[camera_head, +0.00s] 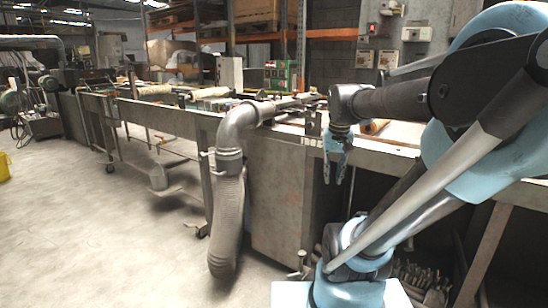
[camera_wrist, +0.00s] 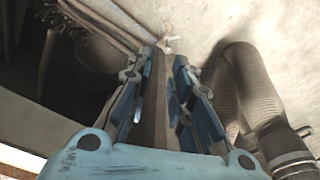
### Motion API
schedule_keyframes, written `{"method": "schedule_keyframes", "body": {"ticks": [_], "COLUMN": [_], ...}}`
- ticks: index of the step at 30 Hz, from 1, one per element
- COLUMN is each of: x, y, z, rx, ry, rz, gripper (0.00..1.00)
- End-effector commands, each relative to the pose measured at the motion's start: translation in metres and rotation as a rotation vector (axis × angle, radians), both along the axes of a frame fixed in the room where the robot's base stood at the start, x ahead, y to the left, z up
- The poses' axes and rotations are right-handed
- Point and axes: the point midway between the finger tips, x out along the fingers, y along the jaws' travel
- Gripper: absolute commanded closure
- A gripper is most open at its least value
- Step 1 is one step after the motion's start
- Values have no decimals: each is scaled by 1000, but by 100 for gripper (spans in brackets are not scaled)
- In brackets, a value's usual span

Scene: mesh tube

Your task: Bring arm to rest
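My gripper (camera_head: 333,182) hangs with its fingers pointing down, in front of the workbench edge and to the right of the ribbed tube. In the wrist view my gripper (camera_wrist: 157,70) shows its two blue fingers apart, with nothing held between them. The bench's edge and floor show through the gap. My arm is bent, with its elbow raised at the right of the head view. The ribbed tube (camera_head: 228,215) hangs from a grey pipe elbow at the bench. In the wrist view the tube (camera_wrist: 250,85) is right of the fingers, apart from them.
A long metal workbench (camera_head: 275,195) runs across the middle, close behind my gripper. A brown roll (camera_head: 374,127) lies on it, near my forearm. Dark open space with clutter (camera_head: 425,275) is under the bench at right. Clear concrete floor (camera_head: 100,250) spreads at left.

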Motion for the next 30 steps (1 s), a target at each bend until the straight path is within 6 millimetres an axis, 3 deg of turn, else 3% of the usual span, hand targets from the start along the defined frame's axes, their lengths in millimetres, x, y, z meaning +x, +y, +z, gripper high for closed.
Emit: {"method": "schedule_keyframes", "body": {"ticks": [6, 13, 18, 30], "x": [-54, -89, -98, -98], "y": [0, 1, 2, 1], "z": [-64, -116, -129, -130], "rx": [-11, -21, -24, -24], "ry": [-24, -44, -50, -50], "rz": [69, 123, 139, 140], "gripper": [80, 80, 80, 80]}}
